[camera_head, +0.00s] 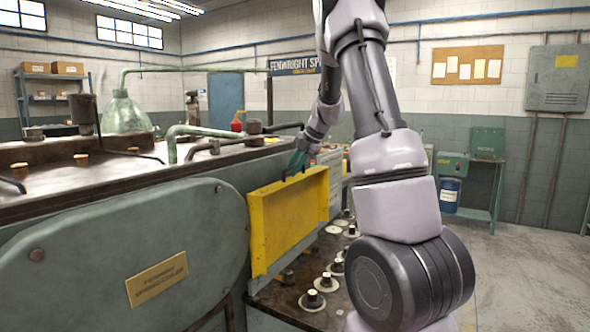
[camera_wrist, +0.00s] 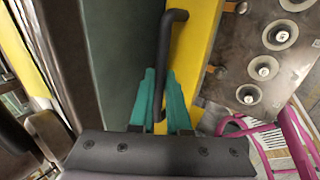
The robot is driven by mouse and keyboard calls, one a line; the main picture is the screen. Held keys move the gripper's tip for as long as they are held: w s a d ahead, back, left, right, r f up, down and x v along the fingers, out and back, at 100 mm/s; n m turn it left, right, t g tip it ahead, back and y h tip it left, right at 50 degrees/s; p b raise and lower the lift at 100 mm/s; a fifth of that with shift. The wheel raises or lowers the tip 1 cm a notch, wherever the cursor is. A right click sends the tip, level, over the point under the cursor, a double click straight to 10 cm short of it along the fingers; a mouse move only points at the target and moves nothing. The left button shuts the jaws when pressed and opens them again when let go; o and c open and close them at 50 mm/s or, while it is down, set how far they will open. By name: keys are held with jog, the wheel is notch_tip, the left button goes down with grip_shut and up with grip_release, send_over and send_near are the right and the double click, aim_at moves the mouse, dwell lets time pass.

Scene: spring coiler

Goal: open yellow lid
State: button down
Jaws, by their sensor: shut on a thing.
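The yellow lid (camera_head: 287,218) stands upright along the side of the green spring coiler (camera_head: 205,225), with its hollow side and raised rim facing me. Its yellow surface also shows in the wrist view (camera_wrist: 198,40). A black bar handle (camera_wrist: 168,60) is fixed to the lid. My gripper (camera_head: 299,163) is at the lid's top edge, partly hidden by the lid and my arm. In the wrist view my gripper's teal fingers (camera_wrist: 160,100) lie on both sides of the handle's near end and are shut on it.
Below the lid is a dark deck with several round knobs (camera_head: 313,299), also in the wrist view (camera_wrist: 263,69). Pink tubing (camera_wrist: 290,135) shows at the lower right of the wrist view. A green bench (camera_head: 478,213) and blue drum (camera_head: 449,194) stand behind at right. Floor is clear at far right.

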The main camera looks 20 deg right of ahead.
jog(key=c, duration=1.2)
grip_release()
jog(key=shift+o, duration=0.2)
jog(key=v, duration=1.1)
